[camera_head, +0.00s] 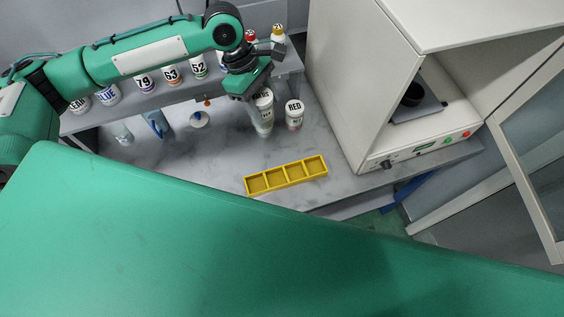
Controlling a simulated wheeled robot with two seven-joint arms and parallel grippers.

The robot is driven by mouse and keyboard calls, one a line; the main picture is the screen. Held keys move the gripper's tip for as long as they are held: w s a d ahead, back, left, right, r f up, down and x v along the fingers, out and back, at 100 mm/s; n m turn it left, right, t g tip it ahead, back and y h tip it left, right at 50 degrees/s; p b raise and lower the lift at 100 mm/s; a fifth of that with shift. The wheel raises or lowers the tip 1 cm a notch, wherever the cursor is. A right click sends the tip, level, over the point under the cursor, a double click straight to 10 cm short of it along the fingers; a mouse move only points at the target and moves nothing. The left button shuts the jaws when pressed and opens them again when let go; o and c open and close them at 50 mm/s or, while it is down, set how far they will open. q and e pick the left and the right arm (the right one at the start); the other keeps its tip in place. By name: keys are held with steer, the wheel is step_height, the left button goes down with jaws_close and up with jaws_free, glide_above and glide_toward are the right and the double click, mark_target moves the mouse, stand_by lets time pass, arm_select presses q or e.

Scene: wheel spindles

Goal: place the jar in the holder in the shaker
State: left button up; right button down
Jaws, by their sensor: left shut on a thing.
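The shaker is a white box-shaped machine (350,95) on the right, with its glass door swung open to the right. A jar with a white lettered lid (264,101) stands upright at the front of the bench shelf area. My left gripper (255,93) reaches down from the left and is shut on this jar, partly hiding its lid. I cannot tell whether the jar touches the bench. My right gripper is not in view.
A jar marked RED (294,114) stands close to the right of the held jar. An empty yellow tray (286,176) with compartments lies in front. Several labelled jars line the rear shelf (185,93). The bench between the jars and the tray is clear.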

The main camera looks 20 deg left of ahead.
arm_select(q)
steer(key=shift+d+r, duration=0.15)
steer(key=shift+r, duration=0.1)
steer(key=shift+d+f+n, duration=0.1)
steer(key=shift+f+n, duration=0.1)
steer(key=shift+n, duration=0.1)
steer(key=shift+f+p, duration=3)
steer(key=shift+f, duration=6.85)
steer(key=o, duration=0.7)
steer(key=shift+f, duration=0.15)
steer(key=o, duration=0.4)
